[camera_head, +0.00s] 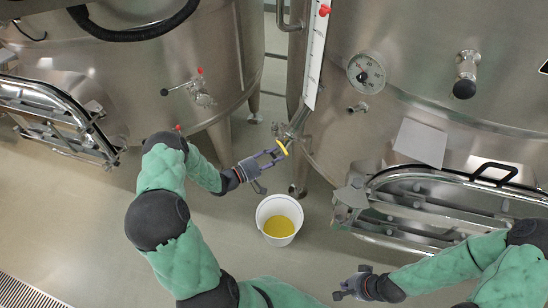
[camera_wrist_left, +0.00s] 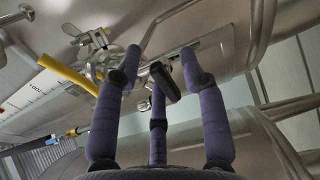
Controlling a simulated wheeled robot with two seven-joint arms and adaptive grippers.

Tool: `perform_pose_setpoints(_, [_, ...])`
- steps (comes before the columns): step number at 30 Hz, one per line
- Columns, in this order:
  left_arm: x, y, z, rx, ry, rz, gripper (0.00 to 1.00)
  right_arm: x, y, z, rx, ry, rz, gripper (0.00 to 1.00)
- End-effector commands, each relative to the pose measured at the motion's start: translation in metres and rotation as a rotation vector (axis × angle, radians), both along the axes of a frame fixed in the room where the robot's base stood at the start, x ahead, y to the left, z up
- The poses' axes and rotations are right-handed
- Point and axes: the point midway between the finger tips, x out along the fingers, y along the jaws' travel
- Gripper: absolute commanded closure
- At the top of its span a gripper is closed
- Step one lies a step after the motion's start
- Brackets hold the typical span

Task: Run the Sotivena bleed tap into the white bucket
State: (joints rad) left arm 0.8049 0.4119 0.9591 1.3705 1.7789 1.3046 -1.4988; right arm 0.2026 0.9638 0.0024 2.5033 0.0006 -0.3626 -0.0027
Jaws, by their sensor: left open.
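The white bucket (camera_head: 279,204) stands upright on the floor below the right vat (camera_head: 440,40), with yellow liquid in its bottom. Above it, a steel tap (camera_head: 296,126) with a yellow lever (camera_head: 282,147) sticks out from that vat. My left gripper (camera_head: 271,170) is open and empty beside the lever, just below it. In the left wrist view its spread fingers (camera_wrist_left: 160,58) are apart from the yellow lever (camera_wrist_left: 68,76), which lies to their left by the tap body (camera_wrist_left: 95,50). No stream shows. My right gripper (camera_head: 350,283) is low, right of the bucket, its fingers apart and empty.
A left vat (camera_head: 160,75) carries a red-knobbed valve (camera_head: 202,95). The right vat has a dial gauge (camera_head: 366,73), a small spout (camera_head: 358,107), a sampling valve (camera_head: 467,75) and a hatch (camera_head: 430,205). A floor grate (camera_head: 30,288) lies lower left. Floor around the bucket is clear.

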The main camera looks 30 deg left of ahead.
Motion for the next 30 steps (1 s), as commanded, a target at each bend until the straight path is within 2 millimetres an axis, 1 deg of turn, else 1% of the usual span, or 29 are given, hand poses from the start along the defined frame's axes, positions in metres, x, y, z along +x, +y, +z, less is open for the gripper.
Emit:
perform_pose_setpoints(4, [-0.003, 0.003, 0.000, 0.000, 0.000, 0.001, 0.59, 0.000, 0.000, 0.000, 0.000, 0.000, 0.000, 1.00])
perform_pose_setpoints(8, [-0.016, 0.011, 0.000, 0.001, 0.000, 0.004, 0.59, 0.000, 0.000, 0.000, 0.000, 0.000, 0.000, 1.00])
perform_pose_setpoints(15, [-0.058, 0.034, 0.000, 0.000, 0.001, 0.006, 0.59, 0.000, 0.000, 0.000, 0.000, 0.000, 0.000, 1.00])
perform_pose_setpoints(21, [-0.088, 0.049, 0.000, 0.000, 0.001, 0.003, 0.59, 0.000, 0.000, 0.000, 0.000, 0.000, 0.000, 1.00])
perform_pose_setpoints(25, [-0.100, 0.055, 0.000, 0.000, 0.001, 0.001, 0.59, 0.000, 0.000, 0.000, 0.000, 0.000, 0.000, 1.00])
perform_pose_setpoints(30, [-0.106, 0.058, 0.000, 0.000, 0.001, 0.001, 0.59, 0.000, 0.000, 0.000, 0.000, 0.000, 0.000, 1.00])
